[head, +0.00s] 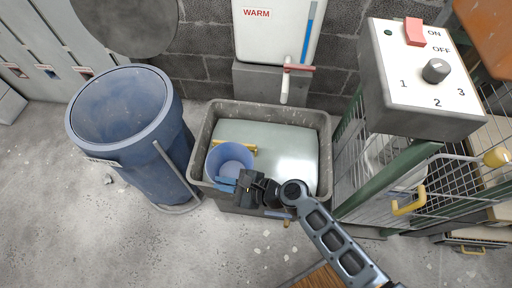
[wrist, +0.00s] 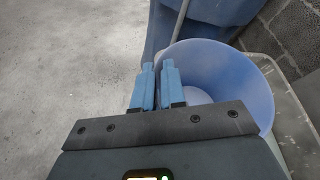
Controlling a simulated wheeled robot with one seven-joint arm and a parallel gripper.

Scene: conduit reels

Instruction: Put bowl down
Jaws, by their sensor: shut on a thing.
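A blue bowl (head: 230,155) is in the left part of the grey sink basin (head: 323,125) in the head view, near its left wall. In the wrist view the bowl (wrist: 225,75) opens toward the camera. My gripper (head: 228,184) is at the bowl's near rim. Its two blue fingers (wrist: 158,83) are shut on the bowl's wall, one on each side of it. The bowl looks roughly upright. Whether its underside touches the basin floor cannot be seen.
A tall blue bin (head: 150,165) stands left of the basin. A tap (head: 286,82) hangs over the basin's back. A yellow object (head: 236,145) lies behind the bowl. A wire cage cart (head: 400,185) and a switch box (head: 425,80) are at the right. The basin's right half looks clear.

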